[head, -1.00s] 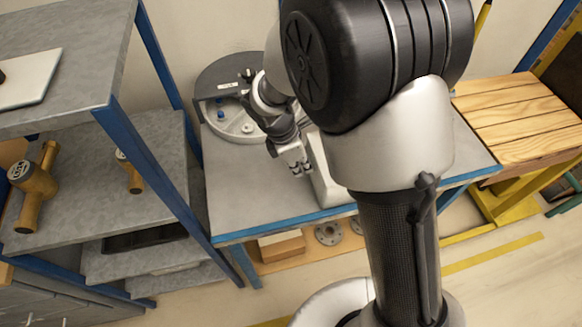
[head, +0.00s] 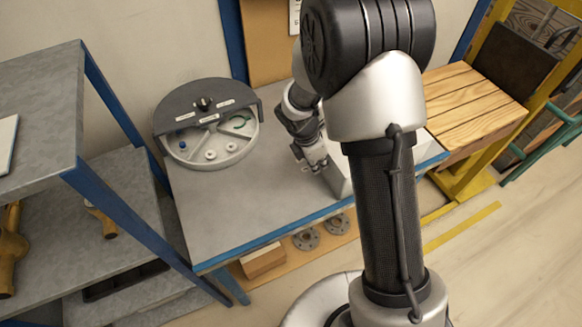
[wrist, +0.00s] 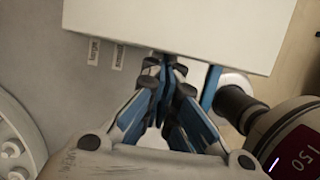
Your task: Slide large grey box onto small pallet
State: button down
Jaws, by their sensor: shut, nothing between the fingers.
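The large grey box (head: 338,180) stands on the grey bench top, partly hidden behind my arm in the head view. It also fills the top of the wrist view as a pale, straight-edged block (wrist: 170,28). My gripper (head: 317,165) is at the box's left side. In the wrist view my gripper (wrist: 166,68) is shut and empty, its tips at the box's lower edge; whether they touch it I cannot tell. The small pallet (head: 465,105) looks to be the slatted wooden top on a yellow frame, to the right beyond the bench.
A round grey tub (head: 208,150) with a dark half-lid stands on the bench (head: 215,215), left of my gripper. A grey shelf rack (head: 105,175) stands at left. A cylindrical thing marked 150 (wrist: 297,140) is at the wrist view's lower right. The bench's front left is clear.

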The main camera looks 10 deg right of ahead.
jog(key=w+d+p, duration=0.1)
jog(key=d+p, duration=0.1)
jog(key=d, duration=0.3)
jog(key=w+d+p, duration=0.2)
jog(key=d, duration=0.3)
jog(key=w+d+p, duration=0.1)
jog(key=d+p, duration=0.2)
jog(key=d, duration=0.2)
jog(key=shift+w+d+r, duration=0.15)
jog(key=shift+w+d, duration=0.1)
jog(key=shift+d, duration=0.1)
jog(key=shift+w+d, duration=0.15)
jog(key=shift+d, duration=0.25)
jog(key=shift+a+f, duration=0.2)
jog(key=shift+a, duration=0.05)
jog(key=a, duration=0.2)
jog(key=s+a+r, duration=0.1)
jog(key=shift+a, duration=0.4)
jog(key=p+v, duration=0.2)
jog(key=v, duration=0.7)
jog(key=shift+s+d, duration=0.1)
